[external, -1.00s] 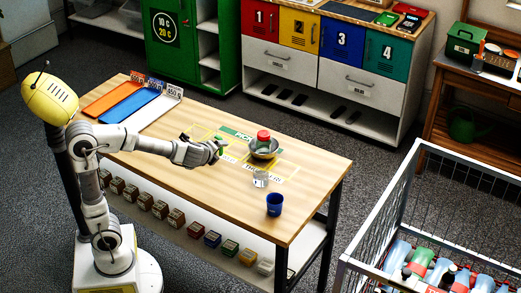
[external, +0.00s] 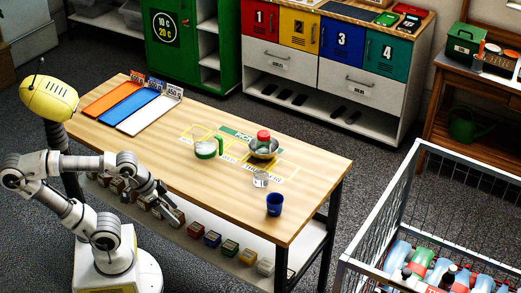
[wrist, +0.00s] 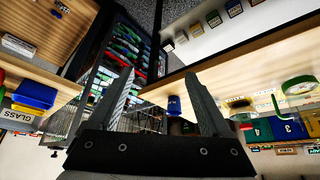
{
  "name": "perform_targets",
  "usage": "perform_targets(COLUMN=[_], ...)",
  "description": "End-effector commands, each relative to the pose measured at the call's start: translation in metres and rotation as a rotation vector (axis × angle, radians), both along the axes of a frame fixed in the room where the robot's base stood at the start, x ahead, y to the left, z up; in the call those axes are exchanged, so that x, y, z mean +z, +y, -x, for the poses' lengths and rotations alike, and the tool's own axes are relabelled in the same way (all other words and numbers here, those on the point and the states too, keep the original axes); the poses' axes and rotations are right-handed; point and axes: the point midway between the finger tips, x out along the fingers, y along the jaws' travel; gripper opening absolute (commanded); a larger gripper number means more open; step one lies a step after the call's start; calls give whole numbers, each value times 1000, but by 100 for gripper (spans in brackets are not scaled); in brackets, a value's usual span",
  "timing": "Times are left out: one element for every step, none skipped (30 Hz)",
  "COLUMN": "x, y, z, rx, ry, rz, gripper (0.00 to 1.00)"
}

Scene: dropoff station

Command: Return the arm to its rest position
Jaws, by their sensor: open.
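My gripper (external: 172,205) hangs just off the table's front edge, at about the height of the tabletop. It is open and empty; in the wrist view its two fingers (wrist: 162,92) stand apart with nothing between them. My arm is bent back toward my base at the left of the external view. The nearest table objects, such as the green-handled glass jug (external: 206,148), are apart from it.
A wire cart (external: 400,215) with bottles stands right.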

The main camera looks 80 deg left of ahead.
Motion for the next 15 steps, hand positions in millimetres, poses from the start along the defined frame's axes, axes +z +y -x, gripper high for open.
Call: perform_targets(x=[0,0,1,2,3,6,9,12,18,23,29,38,45,52,62], y=[0,0,0,0,0,0,0,1,1,1,1,1,1,1,1], z=[0,0,0,0,0,0,0,0,0,0,0,-1,-1,-1,-1], rx=[0,0,0,0,-1,-1,-1,-1,-1,-1,-1,-1,0,-1,-1], ry=[0,0,0,0,0,0,0,0,0,0,0,0,0,0,0], rz=[-1,-1,-1,-1,-3,-3,-3,-3,-3,-3,-3,-3,-4,-4,-4], gripper=[82,82,82,82,82,82,82,82,82,82,82,82,82,82,82])
